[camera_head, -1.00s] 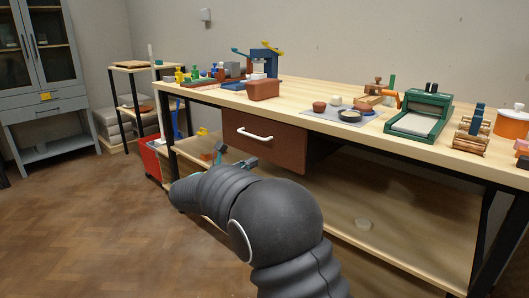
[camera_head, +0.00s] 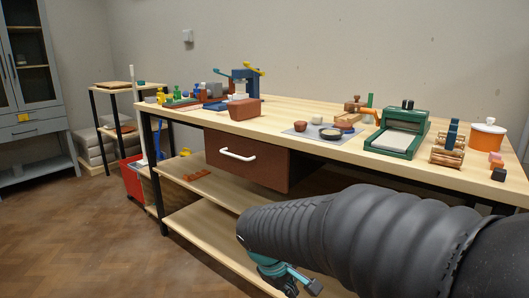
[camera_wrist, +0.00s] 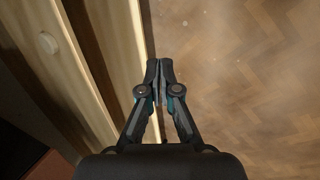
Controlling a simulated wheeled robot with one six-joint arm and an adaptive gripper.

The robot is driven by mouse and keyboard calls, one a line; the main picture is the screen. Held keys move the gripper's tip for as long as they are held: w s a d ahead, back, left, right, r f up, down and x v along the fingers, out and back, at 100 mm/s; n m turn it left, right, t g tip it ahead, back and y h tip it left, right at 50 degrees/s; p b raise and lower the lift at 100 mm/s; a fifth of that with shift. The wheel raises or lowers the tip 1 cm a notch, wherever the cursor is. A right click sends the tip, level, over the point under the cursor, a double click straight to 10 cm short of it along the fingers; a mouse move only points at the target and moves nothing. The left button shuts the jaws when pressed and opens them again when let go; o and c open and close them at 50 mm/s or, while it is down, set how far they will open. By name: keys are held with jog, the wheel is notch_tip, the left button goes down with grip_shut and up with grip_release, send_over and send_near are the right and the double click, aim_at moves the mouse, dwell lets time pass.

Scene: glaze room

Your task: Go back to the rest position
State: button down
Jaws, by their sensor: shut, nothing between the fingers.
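My gripper (camera_wrist: 160,72) is in the middle of the wrist view. Its two dark fingers are together, with nothing between them. It points down over the wooden floor (camera_wrist: 240,70), beside the front edges of the bench. In the head view my arm reaches in from the lower right, and part of my gripper's teal and dark mechanism (camera_head: 290,277) shows below it. The fingertips are hard to make out there. The workbench (camera_head: 350,148) stands behind my arm.
The brown drawer (camera_head: 275,168) with a white handle hangs under the benchtop. The lower shelf (camera_head: 205,232) lies close to my gripper. A green press (camera_head: 405,130), an orange pot (camera_head: 487,137) and a brown box (camera_head: 244,109) stand on top. Open floor lies at the left.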

jog(key=s+d+r+m+t+y, duration=0.1)
jog(key=s+d+r+m, duration=0.2)
jog(key=s, duration=0.5)
jog(key=s+d+r+m+t+y, duration=0.2)
jog(key=s+d+r+m, duration=0.2)
jog(key=s+d+m, duration=0.2)
jog(key=shift+s+d+y, duration=0.3)
jog(key=shift+s+d, duration=0.2)
jog(key=shift+s, duration=0.55)
